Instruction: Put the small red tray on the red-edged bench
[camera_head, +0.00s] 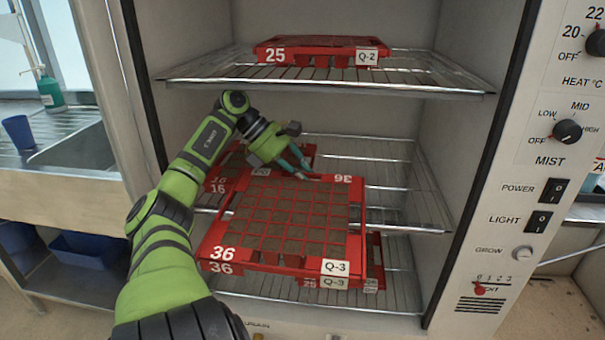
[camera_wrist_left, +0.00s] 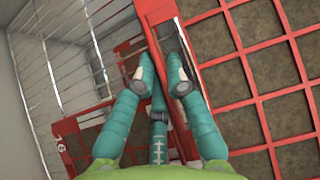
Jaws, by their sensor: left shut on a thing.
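A red tray (camera_head: 280,268) marked 36 and Q-3, its cells filled with brown soil, is in the middle of the open cabinet. My left gripper (camera_head: 302,170) is shut on its far rim; the left wrist view shows the fingers (camera_wrist_left: 160,75) closed at the red rim (camera_wrist_left: 153,35), with soil cells to the right. A smaller red tray (camera_head: 305,157) marked 16 is behind and left, partly hidden by my arm and the 36 tray. I cannot pick out a red-edged bench. My right gripper is not in view.
Another 25 tray (camera_head: 360,42), marked Q-2, is on the upper wire shelf (camera_head: 440,82). The cabinet's control panel (camera_head: 540,180) stands right. A sink (camera_head: 75,150) is left.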

